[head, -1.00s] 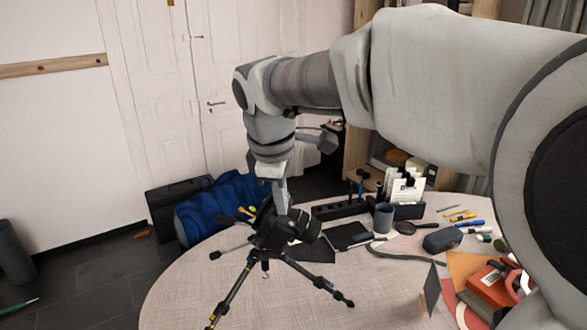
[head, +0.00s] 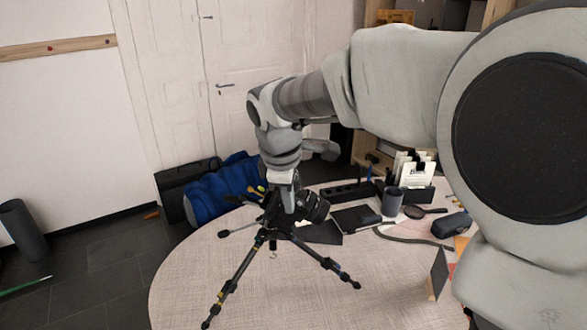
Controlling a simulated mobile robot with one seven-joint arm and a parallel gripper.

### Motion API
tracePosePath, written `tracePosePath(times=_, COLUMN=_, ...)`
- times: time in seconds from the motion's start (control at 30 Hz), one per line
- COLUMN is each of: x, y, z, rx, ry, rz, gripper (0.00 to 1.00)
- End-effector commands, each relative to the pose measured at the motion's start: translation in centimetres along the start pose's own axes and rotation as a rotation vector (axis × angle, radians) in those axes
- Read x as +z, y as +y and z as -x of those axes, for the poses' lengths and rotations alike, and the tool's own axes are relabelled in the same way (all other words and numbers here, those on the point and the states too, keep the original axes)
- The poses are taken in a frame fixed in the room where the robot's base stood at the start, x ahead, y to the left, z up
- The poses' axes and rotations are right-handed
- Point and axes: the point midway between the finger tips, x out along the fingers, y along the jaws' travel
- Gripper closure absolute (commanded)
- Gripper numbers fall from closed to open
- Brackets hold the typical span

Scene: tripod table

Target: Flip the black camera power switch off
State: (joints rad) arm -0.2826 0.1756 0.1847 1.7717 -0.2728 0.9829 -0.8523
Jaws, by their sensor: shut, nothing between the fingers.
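The black camera (head: 312,205) sits on top of a black tripod (head: 237,276) that stands on the round table. Its lens points to the right. My gripper (head: 287,200) reaches down from above to the top of the camera, at its left part. The fingers are shut and nothing shows between them. The fingertips overlap the dark camera body, so I cannot tell whether they touch it. The power switch is too small and too covered to make out.
The pale table (head: 190,275) is clear at its left and front. A small upright board (head: 438,273) stands at the right. A blue bag (head: 215,190) is beyond the table.

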Motion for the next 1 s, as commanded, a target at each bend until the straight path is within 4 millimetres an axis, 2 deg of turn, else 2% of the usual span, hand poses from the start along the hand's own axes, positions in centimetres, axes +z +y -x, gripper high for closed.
tracePosePath(times=0.03, x=0.1, y=-0.1, z=-1.4, rx=-0.004, ry=-0.003, rz=0.0, gripper=1.0)
tracePosePath(times=0.13, x=0.1, y=-0.1, z=-3.4, rx=-0.003, ry=-0.003, rz=0.0, gripper=1.0)
tracePosePath(times=0.3, x=1.3, y=1.8, z=-4.6, rx=-0.001, ry=-0.001, rz=-0.002, gripper=1.0)
tracePosePath(times=0.5, x=1.9, y=2.8, z=-5.2, rx=0.001, ry=0.001, rz=-0.001, gripper=1.0)
tracePosePath(times=1.0, x=1.9, y=2.8, z=-5.3, rx=0.01, ry=0.005, rz=0.012, gripper=1.0)
